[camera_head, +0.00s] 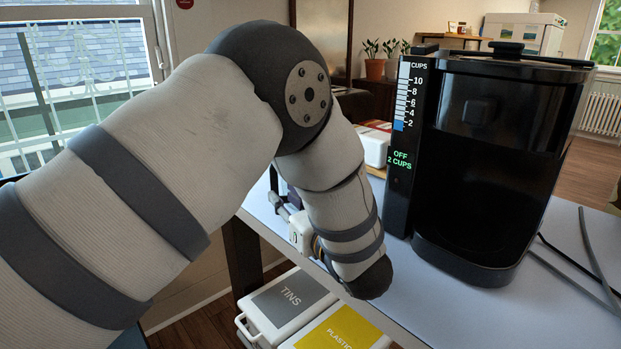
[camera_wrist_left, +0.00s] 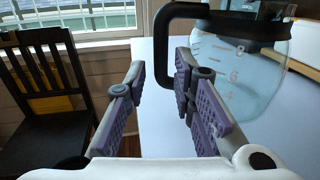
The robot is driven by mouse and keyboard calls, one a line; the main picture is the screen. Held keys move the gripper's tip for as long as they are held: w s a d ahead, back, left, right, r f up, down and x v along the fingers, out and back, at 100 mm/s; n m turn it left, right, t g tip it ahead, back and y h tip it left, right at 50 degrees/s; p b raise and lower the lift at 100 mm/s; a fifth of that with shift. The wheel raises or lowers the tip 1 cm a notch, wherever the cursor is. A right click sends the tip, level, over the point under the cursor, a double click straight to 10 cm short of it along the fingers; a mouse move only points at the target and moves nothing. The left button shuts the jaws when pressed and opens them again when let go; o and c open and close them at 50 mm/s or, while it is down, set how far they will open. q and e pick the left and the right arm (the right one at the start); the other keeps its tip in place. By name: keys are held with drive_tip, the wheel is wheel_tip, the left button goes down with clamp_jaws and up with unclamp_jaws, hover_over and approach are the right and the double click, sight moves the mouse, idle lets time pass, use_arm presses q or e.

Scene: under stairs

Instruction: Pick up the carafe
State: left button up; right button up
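The carafe (camera_wrist_left: 238,75) is clear glass with white level marks, a black rim and a black handle (camera_wrist_left: 161,50). It stands on the pale table top at the right of the left wrist view. My left gripper (camera_wrist_left: 157,82) is open, with purple pads. The upright part of the handle shows between its fingertips, and the glass body is beyond the right finger. I cannot tell whether the fingers touch the handle. In the head view my left arm hides the carafe and most of the left gripper (camera_head: 283,205). My right gripper is not in view.
A black coffee maker (camera_head: 485,150) with a lit display stands on the table top (camera_head: 440,310), with cables at its right. Bins labelled TINS (camera_head: 290,298) and PLASTIC (camera_head: 340,335) sit below the table's edge. A dark chair (camera_wrist_left: 50,110) stands left of the table.

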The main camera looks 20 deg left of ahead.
sight(276, 187)
use_arm(q)
drive_tip(key=x, duration=0.3)
drive_tip(key=shift+w+a+f, duration=0.1)
drive_tip(key=shift+w+a, duration=0.1)
drive_tip(key=shift+a, duration=0.05)
clamp_jaws()
